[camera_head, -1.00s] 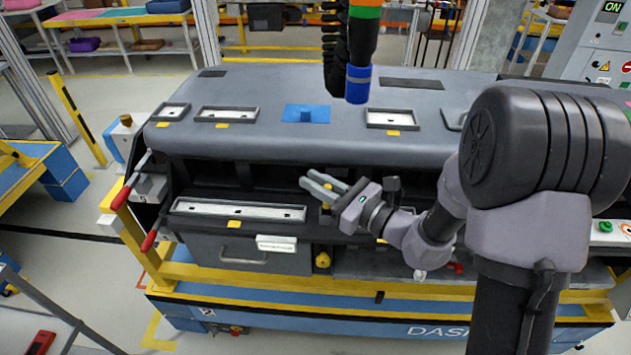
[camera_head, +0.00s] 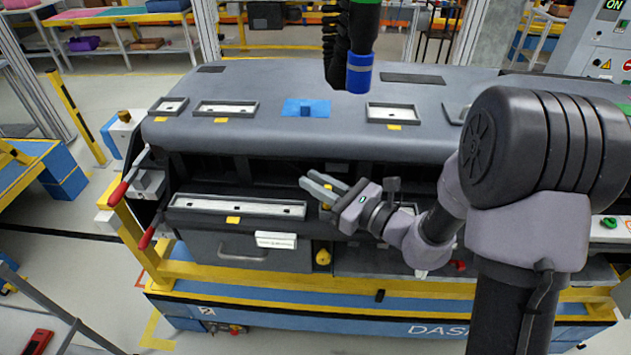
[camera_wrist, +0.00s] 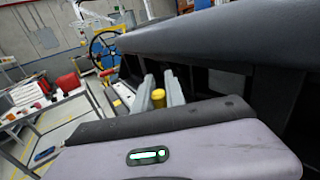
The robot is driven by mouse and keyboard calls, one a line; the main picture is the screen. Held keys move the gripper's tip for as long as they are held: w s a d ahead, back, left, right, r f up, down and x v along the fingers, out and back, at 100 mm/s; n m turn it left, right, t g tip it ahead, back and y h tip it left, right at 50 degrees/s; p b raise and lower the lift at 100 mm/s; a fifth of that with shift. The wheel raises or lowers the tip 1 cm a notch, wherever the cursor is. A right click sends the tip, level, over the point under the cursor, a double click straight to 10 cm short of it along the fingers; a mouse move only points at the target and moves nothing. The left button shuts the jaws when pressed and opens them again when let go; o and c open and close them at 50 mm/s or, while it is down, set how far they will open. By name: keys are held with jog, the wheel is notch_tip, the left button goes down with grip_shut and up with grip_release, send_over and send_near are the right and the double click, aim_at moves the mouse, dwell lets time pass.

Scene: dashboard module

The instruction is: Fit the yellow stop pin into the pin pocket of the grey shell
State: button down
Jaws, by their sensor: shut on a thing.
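My gripper (camera_head: 322,184) is shut on the yellow stop pin (camera_wrist: 158,97), which shows as a small yellow cylinder between the two grey fingers in the wrist view. In the head view only a bit of the pin (camera_head: 327,190) shows, and its lower end is hidden. The gripper is in front of the dark opening under the grey shell (camera_head: 270,137), right of the long light tray. The shell's top carries several framed pockets, such as one at the right (camera_head: 393,113). I cannot tell which is the pin pocket.
A long tray (camera_head: 237,208) lies left of my gripper. A blue-tipped tool (camera_head: 359,73) hangs over the shell. Red-handled levers (camera_head: 120,190) stick out at the left. A yellow knob (camera_head: 323,257) is below the gripper. The shell overhangs beyond the fingers.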

jog(key=shift+f+b, duration=1)
jog(key=shift+f, duration=0.2)
jog(key=c, duration=1.3)
grip_release()
jog(key=p+v, duration=0.2)
jog(key=v, duration=1.5)
jog(key=shift+s+d, duration=0.1)
jog(key=shift+d, duration=0.1)
